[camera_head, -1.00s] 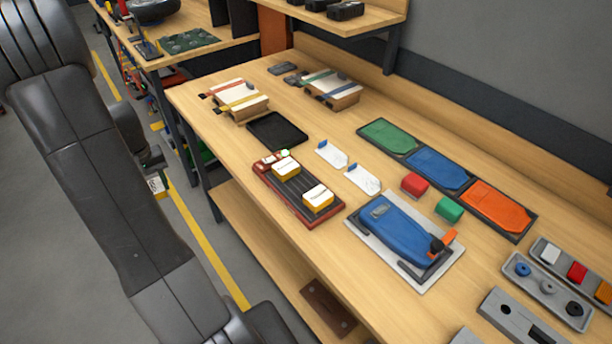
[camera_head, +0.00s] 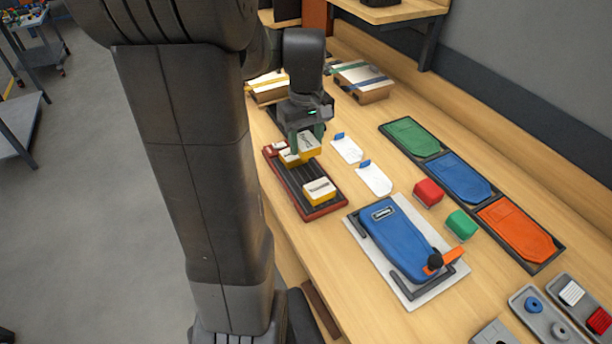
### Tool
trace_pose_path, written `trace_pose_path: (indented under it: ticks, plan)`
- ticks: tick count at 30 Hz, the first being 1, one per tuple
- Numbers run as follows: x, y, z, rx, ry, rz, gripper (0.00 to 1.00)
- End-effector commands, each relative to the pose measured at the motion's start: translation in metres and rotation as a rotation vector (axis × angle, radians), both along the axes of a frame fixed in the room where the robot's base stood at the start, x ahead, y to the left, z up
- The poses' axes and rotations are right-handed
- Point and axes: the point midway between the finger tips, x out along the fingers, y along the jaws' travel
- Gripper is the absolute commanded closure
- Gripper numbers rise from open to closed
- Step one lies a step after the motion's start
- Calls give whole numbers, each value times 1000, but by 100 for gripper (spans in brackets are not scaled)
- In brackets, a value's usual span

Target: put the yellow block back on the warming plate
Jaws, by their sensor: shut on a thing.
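A red-framed plate with dark slats (camera_head: 325,207), which looks like the warming plate, lies on the wooden bench. One yellow block with a white labelled top (camera_head: 319,190) sits on its near end. A second yellow block (camera_head: 287,157) shows partly at its far end. My gripper (camera_head: 306,137) points down over the far end and is shut on another yellow block with a white top (camera_head: 307,148). The held block overlaps the far block in the picture. I cannot tell whether they touch or how high it is.
Two white cards with blue tabs (camera_head: 347,149) (camera_head: 374,180) lie right of the plate. A red block (camera_head: 428,193), a green block (camera_head: 461,224) and a blue clamped device (camera_head: 395,232) are nearby. Green, blue and orange trays (camera_head: 460,178) line the back.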

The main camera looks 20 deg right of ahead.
Motion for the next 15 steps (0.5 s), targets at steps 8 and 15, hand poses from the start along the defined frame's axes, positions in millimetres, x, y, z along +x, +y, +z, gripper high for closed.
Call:
trace_pose_path:
  ticks: [8, 15]
  plan:
    - [-1, 0, -48, 3, 5, 0, 73]
    - [-1, 1, -76, 3, 5, -1, 73]
